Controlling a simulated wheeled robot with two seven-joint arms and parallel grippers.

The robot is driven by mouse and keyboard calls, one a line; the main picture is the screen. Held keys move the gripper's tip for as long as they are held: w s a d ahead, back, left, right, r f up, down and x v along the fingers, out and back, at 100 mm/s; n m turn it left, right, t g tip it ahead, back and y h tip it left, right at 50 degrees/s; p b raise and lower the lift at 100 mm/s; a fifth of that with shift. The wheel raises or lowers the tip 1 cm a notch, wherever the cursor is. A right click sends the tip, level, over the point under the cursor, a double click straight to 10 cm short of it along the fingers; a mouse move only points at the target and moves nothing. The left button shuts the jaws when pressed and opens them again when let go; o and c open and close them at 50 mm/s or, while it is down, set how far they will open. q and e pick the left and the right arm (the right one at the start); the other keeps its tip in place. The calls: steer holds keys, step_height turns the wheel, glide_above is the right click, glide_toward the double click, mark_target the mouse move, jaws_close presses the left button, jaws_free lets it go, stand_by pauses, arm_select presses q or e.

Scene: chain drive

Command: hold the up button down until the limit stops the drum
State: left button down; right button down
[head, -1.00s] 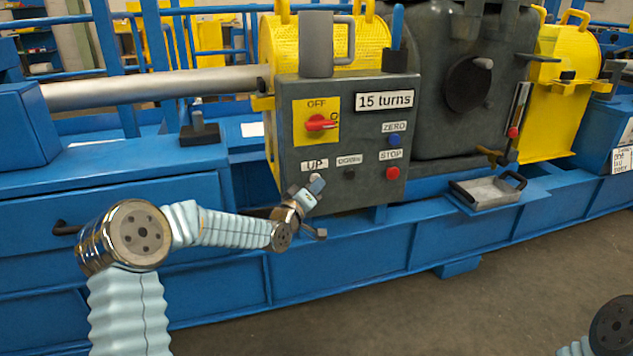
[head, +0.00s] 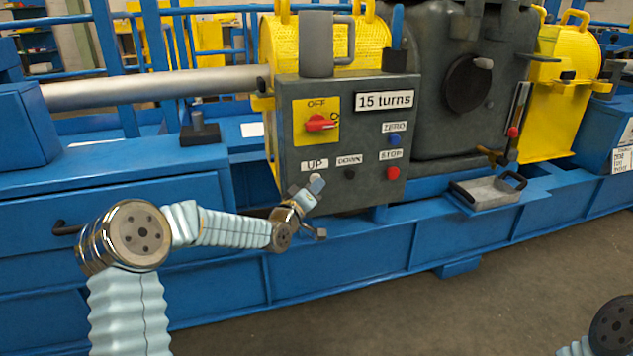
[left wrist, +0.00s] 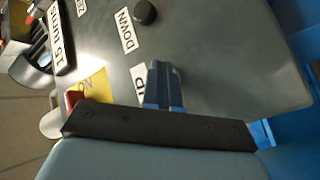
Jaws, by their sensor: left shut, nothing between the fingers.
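The grey control panel (head: 300,110) carries an UP label (head: 315,165) at its lower left. My left gripper (head: 312,187) is at the panel just below that label, its fingers shut and empty. A small pale round shape (head: 317,180) shows at the fingertips; it looks like the up button, but contact or pressing cannot be told. In the left wrist view the blue fingertips (left wrist: 163,85) are together against the panel face and partly cover the UP label (left wrist: 138,76). The display reads 15 turns (head: 384,101). My right gripper is out of view.
The black DOWN button (head: 350,173) is close to the right of the fingers, with the red STOP button (head: 392,173) and blue ZERO button (head: 394,140) beyond. A red switch (head: 321,123) is above. A tray (head: 488,192) sits on the ledge at right.

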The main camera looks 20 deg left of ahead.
arm_select(q)
steer(key=shift+s, duration=0.1)
stand_by(0.3)
steer(key=shift+s+d+b, duration=0.5)
steer(key=shift+s+b, duration=0.15)
steer(key=shift+s, duration=0.05)
steer(key=s+d+b, duration=0.1)
steer(key=s, duration=0.1)
steer(key=s+d+b, duration=0.1)
steer(key=s, duration=0.1)
steer(key=shift+d+b, duration=0.3)
steer(key=shift+d, duration=0.1)
